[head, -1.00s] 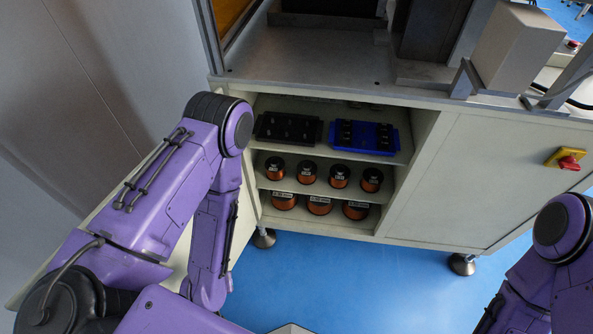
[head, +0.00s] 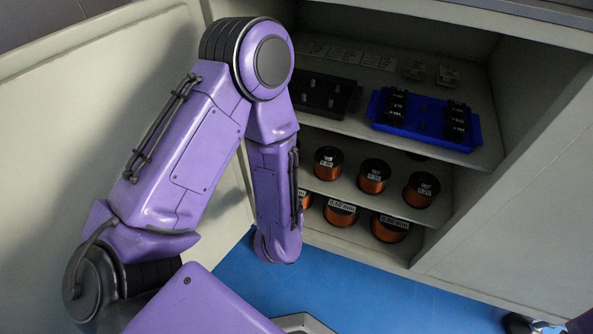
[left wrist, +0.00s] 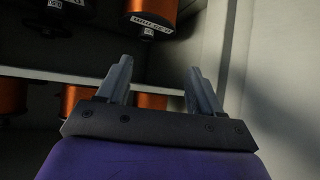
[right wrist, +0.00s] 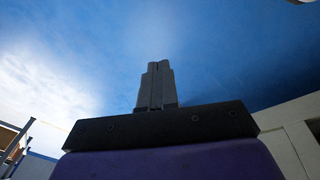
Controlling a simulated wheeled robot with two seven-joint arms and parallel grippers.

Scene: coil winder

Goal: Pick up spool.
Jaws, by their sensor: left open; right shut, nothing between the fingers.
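Copper-wound spools with dark tops stand on two shelves of the cabinet. In the head view, the middle shelf shows a left spool (head: 328,163), a middle spool (head: 373,177) and a right spool (head: 421,190). Larger labelled spools (head: 340,213) stand on the shelf below, one partly behind my left forearm. My left gripper (left wrist: 160,85) is open and empty in the left wrist view; my arm hides it in the head view. A labelled orange spool (left wrist: 152,16) shows beyond its fingers and another (left wrist: 12,95) at the left edge. My right gripper (right wrist: 155,85) is shut and empty, away from the spools.
The upper shelf holds a black tray (head: 325,95) and a blue tray (head: 425,118) with black parts. The cabinet's side panel (head: 530,190) bounds the shelves on the right. A pale wall (left wrist: 238,70) runs close beside my left gripper.

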